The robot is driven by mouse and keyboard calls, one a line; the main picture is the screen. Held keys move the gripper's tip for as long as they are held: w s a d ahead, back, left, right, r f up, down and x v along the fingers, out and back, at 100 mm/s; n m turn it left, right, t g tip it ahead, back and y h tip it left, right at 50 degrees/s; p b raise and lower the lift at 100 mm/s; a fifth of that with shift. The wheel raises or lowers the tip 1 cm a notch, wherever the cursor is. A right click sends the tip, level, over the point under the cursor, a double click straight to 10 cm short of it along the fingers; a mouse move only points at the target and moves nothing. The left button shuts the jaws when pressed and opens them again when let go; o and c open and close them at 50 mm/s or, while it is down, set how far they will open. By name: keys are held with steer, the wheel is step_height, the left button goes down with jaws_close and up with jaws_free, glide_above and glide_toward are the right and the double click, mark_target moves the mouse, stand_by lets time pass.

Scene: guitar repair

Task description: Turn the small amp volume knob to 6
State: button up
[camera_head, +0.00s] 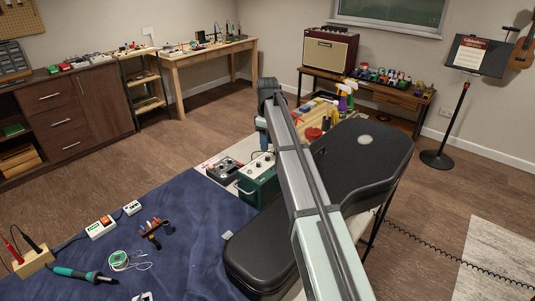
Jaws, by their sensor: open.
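The small amp (258,184) is a dark green box with a pale top panel, standing at the far right edge of the blue cloth, in the middle of the view. Small dark knobs show on its top panel, but their marks and the volume setting are too small to read. My arm reaches from the bottom right up past the amp and bends down behind it. My gripper (264,147) hangs just above the far side of the amp's top panel. It is small and partly hidden by my arm; it looks open and empty. Contact with a knob cannot be made out.
A grey pedal-like device (222,171) lies left of the amp. A soldering iron (80,274), solder spool (119,260) and small boxes lie on the blue cloth (190,235), whose middle is mostly clear. Bottles stand behind.

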mark_target(268, 157)
steer(key=shift+f, duration=2.9)
jaws_close()
